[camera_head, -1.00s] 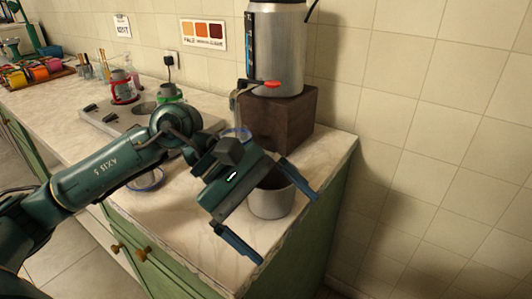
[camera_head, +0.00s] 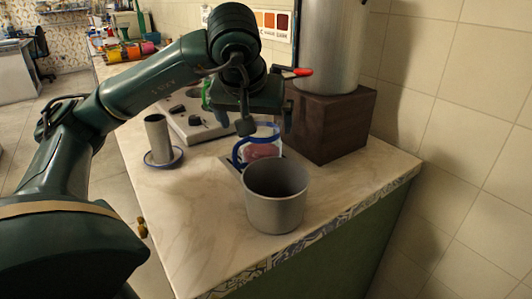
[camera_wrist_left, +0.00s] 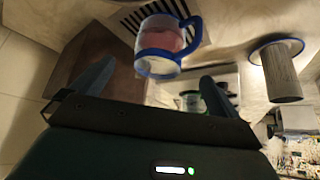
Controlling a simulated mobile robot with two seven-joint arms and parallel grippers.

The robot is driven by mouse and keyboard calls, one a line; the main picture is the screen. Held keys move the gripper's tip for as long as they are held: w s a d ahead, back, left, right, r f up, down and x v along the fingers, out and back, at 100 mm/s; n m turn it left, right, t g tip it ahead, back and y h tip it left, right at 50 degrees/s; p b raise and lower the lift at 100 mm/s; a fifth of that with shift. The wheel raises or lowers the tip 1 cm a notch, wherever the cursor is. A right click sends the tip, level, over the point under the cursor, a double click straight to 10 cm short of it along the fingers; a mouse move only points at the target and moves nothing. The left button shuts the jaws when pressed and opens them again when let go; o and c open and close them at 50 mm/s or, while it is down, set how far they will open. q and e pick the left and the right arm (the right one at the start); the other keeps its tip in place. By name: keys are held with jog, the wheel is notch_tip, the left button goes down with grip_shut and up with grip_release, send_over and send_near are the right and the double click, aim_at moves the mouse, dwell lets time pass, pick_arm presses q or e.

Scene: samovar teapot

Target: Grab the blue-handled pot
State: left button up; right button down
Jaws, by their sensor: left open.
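The blue-handled pot (camera_head: 262,151) is clear glass with a blue handle and rim and something reddish inside. It stands on the counter behind the grey metal pot, which hides part of it in the head view. In the left wrist view the pot (camera_wrist_left: 160,42) appears upper centre, handle to the right, ahead of the two fingers. My left gripper (camera_head: 267,120) is open and empty, just above and behind the pot in the head view. Its fingers (camera_wrist_left: 155,82) are apart in the wrist view. I cannot see any contact with the pot. My right gripper is not in view.
The grey metal pot (camera_head: 276,205) stands near the front counter edge. A dark wooden block (camera_head: 335,125) bearing the metal samovar (camera_head: 333,45) is close on the right. A grey cup (camera_head: 158,138) on a blue-rimmed saucer (camera_head: 176,157) is left. A stove-like panel (camera_head: 196,122) lies behind.

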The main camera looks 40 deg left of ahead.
aim_at(261, 143)
pick_arm(q)
jog(key=b+x, duration=0.2)
jog(key=x, duration=0.8)
jog(key=shift+a+r, duration=0.1)
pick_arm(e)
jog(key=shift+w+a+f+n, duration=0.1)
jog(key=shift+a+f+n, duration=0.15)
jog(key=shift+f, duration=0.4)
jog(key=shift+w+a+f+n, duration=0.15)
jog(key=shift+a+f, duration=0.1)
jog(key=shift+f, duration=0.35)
pick_arm(q)
jog(key=c, duration=1.2)
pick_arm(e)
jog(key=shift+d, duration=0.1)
